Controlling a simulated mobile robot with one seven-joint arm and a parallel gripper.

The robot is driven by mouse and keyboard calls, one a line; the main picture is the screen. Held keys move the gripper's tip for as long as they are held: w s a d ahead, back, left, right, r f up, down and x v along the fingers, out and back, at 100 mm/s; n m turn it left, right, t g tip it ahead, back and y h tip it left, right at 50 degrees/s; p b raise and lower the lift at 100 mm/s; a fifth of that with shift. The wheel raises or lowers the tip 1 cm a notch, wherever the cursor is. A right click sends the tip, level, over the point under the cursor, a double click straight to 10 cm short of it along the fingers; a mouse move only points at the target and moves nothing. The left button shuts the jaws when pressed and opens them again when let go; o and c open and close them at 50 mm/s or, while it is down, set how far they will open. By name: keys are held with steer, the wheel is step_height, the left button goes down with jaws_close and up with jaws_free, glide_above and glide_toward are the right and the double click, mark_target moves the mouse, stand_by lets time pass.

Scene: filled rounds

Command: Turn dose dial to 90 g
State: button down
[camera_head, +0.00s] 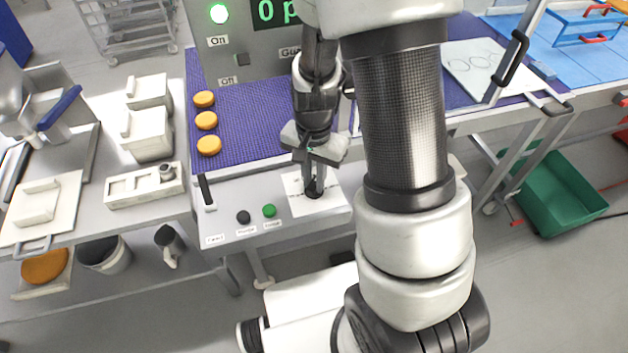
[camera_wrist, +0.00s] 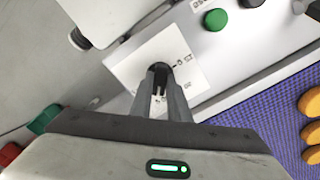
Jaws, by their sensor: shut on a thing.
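The dose dial (camera_head: 314,191) is a dark knob on a white scale plate (camera_head: 299,205) on the machine's front panel. My gripper (camera_head: 315,183) reaches down from above and is shut on the dial. In the wrist view the fingertips (camera_wrist: 160,72) close around the dark dial, and the white scale plate (camera_wrist: 122,72) shows around them. A few printed marks show on the plate, but the fingers cover part of it. I cannot read which value the dial points to.
A green button (camera_head: 269,210) and a black button (camera_head: 243,217) sit left of the dial, with a black lever (camera_head: 205,190) farther left. Several orange rounds (camera_head: 206,121) lie on the blue belt (camera_head: 240,125) behind. A green crate (camera_head: 560,190) stands at the right.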

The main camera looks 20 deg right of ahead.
mark_target(314, 183)
steer(key=shift+n+b, duration=0.3)
steer(key=shift+n, duration=0.8)
steer(key=c, duration=1.7)
jaws_free()
steer(key=shift+r+p, duration=0.3)
steer(key=shift+r, duration=3.5)
